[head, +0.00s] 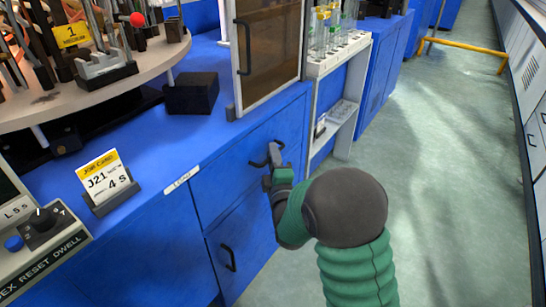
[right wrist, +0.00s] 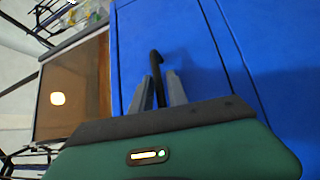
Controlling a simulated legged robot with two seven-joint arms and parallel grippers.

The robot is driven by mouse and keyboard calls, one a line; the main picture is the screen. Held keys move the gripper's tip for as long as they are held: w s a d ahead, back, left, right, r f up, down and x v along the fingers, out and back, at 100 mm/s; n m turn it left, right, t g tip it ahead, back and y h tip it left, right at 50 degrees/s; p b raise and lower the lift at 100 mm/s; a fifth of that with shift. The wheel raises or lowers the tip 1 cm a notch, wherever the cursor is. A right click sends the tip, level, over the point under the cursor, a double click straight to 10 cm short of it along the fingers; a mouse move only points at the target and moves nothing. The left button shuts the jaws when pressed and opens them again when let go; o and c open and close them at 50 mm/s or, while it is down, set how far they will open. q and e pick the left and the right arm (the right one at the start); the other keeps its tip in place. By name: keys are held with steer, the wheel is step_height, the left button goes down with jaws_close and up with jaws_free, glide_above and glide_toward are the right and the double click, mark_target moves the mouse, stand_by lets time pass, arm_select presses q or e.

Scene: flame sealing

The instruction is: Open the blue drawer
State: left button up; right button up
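The blue drawer (head: 238,172) is the upper front of the blue cabinet below the counter, and it looks shut. Its dark bar handle (head: 259,163) also shows in the right wrist view (right wrist: 155,62). My right gripper (head: 275,155) is at the handle, with its grey fingers (right wrist: 162,88) on either side of the bar. The fingers stand close to the bar, but I cannot tell whether they press on it. My left gripper is in neither view.
A lower blue front with its own handle (head: 228,258) is below. A brown-paned door (head: 270,45) stands above the drawer. Open floor (head: 430,170) lies to the right.

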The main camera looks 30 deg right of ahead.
jaws_close()
steer(key=shift+f, duration=0.2)
stand_by(1.1)
